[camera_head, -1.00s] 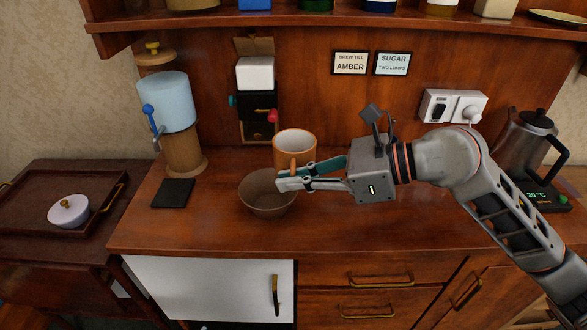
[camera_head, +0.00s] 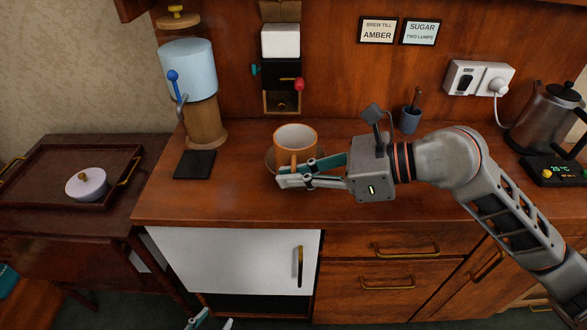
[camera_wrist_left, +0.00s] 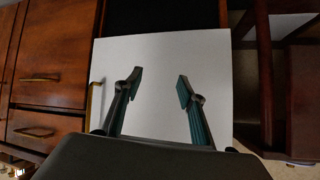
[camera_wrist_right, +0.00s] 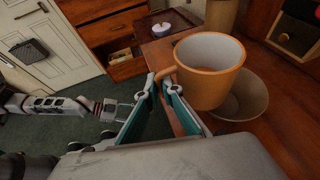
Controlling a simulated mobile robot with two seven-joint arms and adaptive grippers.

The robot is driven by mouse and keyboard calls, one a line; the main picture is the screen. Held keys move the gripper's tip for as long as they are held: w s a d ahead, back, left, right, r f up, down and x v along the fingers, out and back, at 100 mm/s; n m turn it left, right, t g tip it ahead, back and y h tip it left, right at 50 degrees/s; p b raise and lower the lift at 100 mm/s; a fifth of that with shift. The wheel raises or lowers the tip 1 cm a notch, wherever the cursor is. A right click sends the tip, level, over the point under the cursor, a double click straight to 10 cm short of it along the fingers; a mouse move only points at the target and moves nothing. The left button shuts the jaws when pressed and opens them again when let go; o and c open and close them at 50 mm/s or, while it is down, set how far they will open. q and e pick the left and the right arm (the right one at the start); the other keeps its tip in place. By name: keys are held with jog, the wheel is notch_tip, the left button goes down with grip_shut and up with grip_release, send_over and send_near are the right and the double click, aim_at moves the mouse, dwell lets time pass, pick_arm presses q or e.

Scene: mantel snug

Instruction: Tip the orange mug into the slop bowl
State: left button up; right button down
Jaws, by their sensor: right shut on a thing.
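The orange mug (camera_head: 286,153) is upright, white inside, and held above the counter. In the head view it covers most of the brown slop bowl (camera_head: 270,162), whose left rim shows beside it. In the right wrist view the mug (camera_wrist_right: 207,88) is in front of the bowl (camera_wrist_right: 252,98), which sits lower and to the right. My right gripper (camera_head: 284,180) is shut on the mug's handle side; its fingers also show in the right wrist view (camera_wrist_right: 160,88). My left gripper (camera_wrist_left: 160,85) is open and empty in front of the white cabinet door (camera_wrist_left: 160,60).
A blue dispenser on a wooden stand (camera_head: 188,75) and a dark pad (camera_head: 195,164) are left of the bowl. A kettle (camera_head: 545,115) stands at the right. A tray (camera_head: 40,190) with a lidded white pot (camera_head: 87,184) is on the left table. The counter's front middle is clear.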

aim_at(293, 166)
jog(key=shift+f, duration=0.65)
jog(key=r+p, duration=0.1)
jog(key=r+m, duration=0.1)
jog(key=r+g+p, duration=0.1)
jog(key=shift+s+r+m+p, duration=0.2)
jog(key=shift+s+m+p, duration=0.05)
jog(key=shift+m+p, duration=0.05)
jog(key=shift+s+r+g+p, duration=0.1)
jog(key=shift+r+g+p, duration=0.2)
jog(key=shift+r+p, duration=0.1)
jog(key=shift+m, duration=0.4)
jog(key=shift+r+g+p, duration=0.2)
jog(key=shift+g+p, duration=0.1)
jog(key=shift+p, duration=0.15)
jog(key=shift+f, duration=0.2)
jog(key=shift+r+m+g+p, duration=0.3)
jog(key=shift+r+m+p, duration=0.1)
jog(key=shift+r+m, duration=0.1)
pick_arm(q)
jog(key=r, duration=0.3)
jog(key=w+r, duration=0.1)
jog(key=r, duration=0.1)
jog(key=shift+d+r, duration=0.1)
jog(key=shift+r, duration=0.25)
